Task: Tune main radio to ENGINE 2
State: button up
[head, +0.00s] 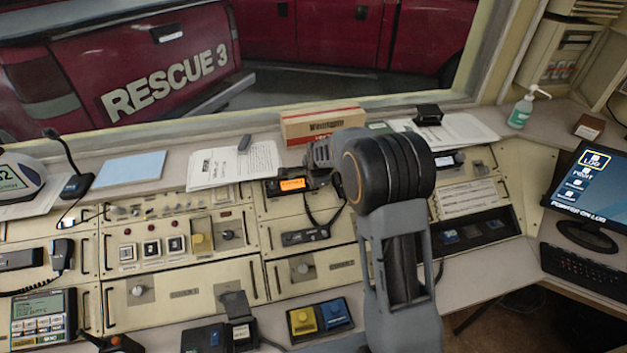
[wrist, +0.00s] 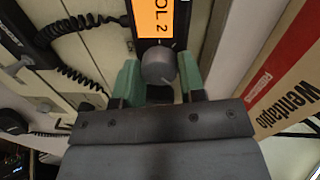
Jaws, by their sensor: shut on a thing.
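The main radio shows in the head view as a black unit with a lit orange display (head: 292,184), on the console's upper panel left of my arm. In the wrist view the display (wrist: 152,18) is sideways and cut off by the top edge; the readable part says "OL 2". Just below it is a round grey knob (wrist: 158,66) with a pointer mark. My gripper (wrist: 160,82) has its two green fingers on either side of this knob and is shut on it. In the head view my arm hides most of the gripper and the knob.
A cardboard box (head: 322,124) stands on the ledge behind the radio, and it is close to my gripper in the wrist view (wrist: 285,85). A coiled black cord (wrist: 85,22) lies beside the radio. Papers (head: 233,165), a desk microphone (head: 75,180) and a monitor (head: 588,188) stand farther off.

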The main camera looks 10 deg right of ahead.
jog(key=o, duration=0.9)
jog(key=shift+o, duration=0.2)
jog(key=b+v, duration=0.1)
jog(key=v, duration=1.3)
jog(key=shift+b, duration=0.4)
jog(key=shift+f, duration=0.1)
